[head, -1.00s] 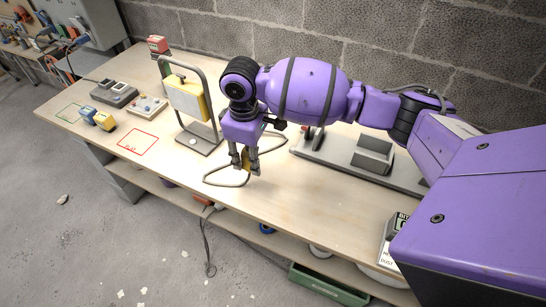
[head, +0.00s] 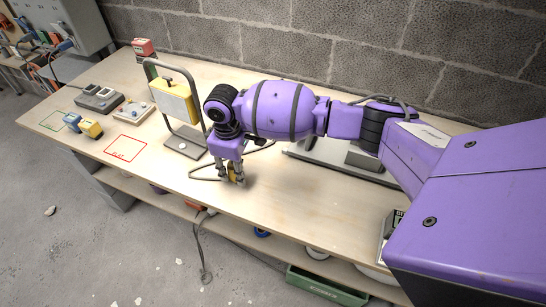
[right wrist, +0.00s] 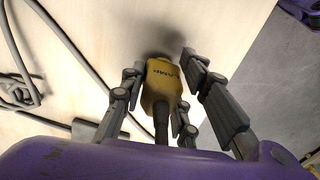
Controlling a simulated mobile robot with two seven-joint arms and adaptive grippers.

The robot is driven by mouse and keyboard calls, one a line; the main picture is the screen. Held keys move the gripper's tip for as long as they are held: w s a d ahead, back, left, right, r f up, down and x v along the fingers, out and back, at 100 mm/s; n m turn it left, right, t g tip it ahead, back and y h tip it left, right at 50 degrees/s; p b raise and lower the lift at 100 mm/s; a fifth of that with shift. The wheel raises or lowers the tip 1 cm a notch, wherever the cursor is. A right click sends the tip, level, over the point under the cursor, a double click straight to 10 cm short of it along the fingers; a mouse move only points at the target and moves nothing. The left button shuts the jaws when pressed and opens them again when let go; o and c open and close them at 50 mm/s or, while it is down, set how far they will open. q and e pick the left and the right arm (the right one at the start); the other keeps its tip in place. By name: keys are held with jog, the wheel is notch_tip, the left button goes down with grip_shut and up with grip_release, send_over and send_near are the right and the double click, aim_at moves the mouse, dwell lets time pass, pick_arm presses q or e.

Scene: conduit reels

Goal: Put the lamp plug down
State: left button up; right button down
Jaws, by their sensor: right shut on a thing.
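The yellow lamp plug (head: 236,173) is in my right gripper (head: 230,178), low over the bench top, front right of the work lamp. In the right wrist view the plug (right wrist: 160,84) sits between the fingers with dark lettering on its body and its dark cord end toward the wrist. A shadow lies on the bench just beyond its tip. I cannot tell whether it touches the wood. The grey cord (head: 203,179) loops on the bench beside it. The yellow-framed work lamp (head: 172,103) stands upright on a grey base. My left gripper is out of view.
A red-outlined square (head: 125,147) is marked on the bench (head: 290,205), left of the lamp. Blue and yellow plugs (head: 90,128), a grey socket block (head: 99,96) and a pale control box (head: 134,111) lie farther left. The bench's front edge is close; bare wood lies right of the plug.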

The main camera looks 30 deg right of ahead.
jog(key=shift+w+f, duration=0.1)
jog(key=shift+f, duration=0.1)
jog(key=shift+f, duration=0.25)
jog(key=c, duration=1.3)
grip_release()
jog(key=shift+c, duration=0.2)
jog(key=shift+r, duration=0.1)
notch_tip(320, 180, up, 13)
jog(key=shift+a+f+p, duration=0.1)
jog(key=shift+p, duration=0.4)
